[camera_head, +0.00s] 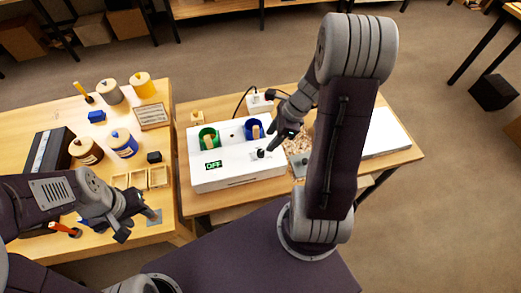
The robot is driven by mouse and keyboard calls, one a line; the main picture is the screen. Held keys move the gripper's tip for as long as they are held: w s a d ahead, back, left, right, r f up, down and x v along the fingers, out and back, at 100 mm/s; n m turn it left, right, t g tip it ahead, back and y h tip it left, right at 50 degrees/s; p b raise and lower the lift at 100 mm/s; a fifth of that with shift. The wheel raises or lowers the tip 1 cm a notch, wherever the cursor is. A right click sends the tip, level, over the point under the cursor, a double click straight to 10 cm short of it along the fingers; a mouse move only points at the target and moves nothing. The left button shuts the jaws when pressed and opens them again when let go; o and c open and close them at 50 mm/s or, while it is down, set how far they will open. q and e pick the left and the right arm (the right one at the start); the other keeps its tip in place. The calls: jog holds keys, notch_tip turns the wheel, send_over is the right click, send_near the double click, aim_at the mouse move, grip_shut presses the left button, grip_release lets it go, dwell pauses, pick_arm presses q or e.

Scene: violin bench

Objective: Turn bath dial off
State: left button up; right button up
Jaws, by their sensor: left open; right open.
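The white bath unit (235,179) stands on the right-hand bench, with a green pot (208,136) and a blue pot (253,130) set in its top. A green sign reading OFF (213,165) is on its left front. A small black dial (260,153) sits on its top near the front right. My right gripper (274,147) is open, just above and right of the dial; I cannot tell whether it touches it. My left gripper (127,228) is open and empty over the front right of the left-hand bench.
A white power strip (262,102) with a black cable is behind the bath. A white panel (385,134) lies at the right.

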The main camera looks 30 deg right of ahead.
aim_at(261, 151)
jog(key=b+x, duration=0.2)
jog(key=x, duration=0.5)
jog(key=shift+f, duration=0.15)
jog(key=shift+w+a+f, duration=0.1)
jog(key=shift+a+f, duration=0.1)
jog(key=shift+f, duration=0.25)
grip_shut()
